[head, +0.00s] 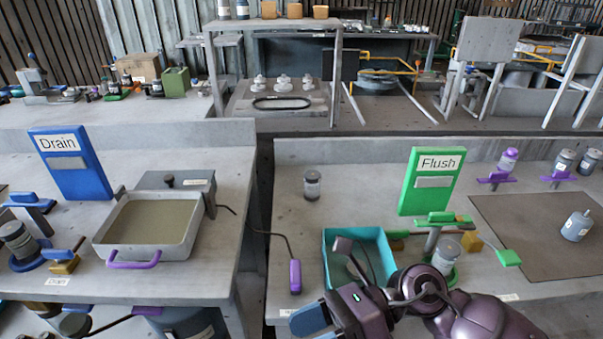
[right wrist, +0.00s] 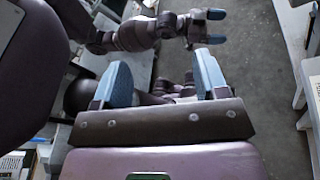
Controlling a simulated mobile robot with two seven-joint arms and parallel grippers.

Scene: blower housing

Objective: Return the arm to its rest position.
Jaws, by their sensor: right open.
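My right arm comes in from the lower right of the head view. Its gripper (head: 312,318) is at the bottom edge, in front of the teal bin (head: 327,262), with blue fingers partly cut off. In the right wrist view the right gripper (right wrist: 162,80) is open, its two blue fingers wide apart with nothing held between them. Another purple arm, which I take to be my left, shows at the top of that view. Its gripper (right wrist: 215,26) has its two blue fingers apart and empty. The left arm is not in the head view.
A green Flush sign (head: 431,190), a green stand (head: 440,217) and a grey jar (head: 445,255) are near the right arm. On the left table are a blue Drain sign (head: 66,170) and a metal basin (head: 150,215). A gap separates the two tables.

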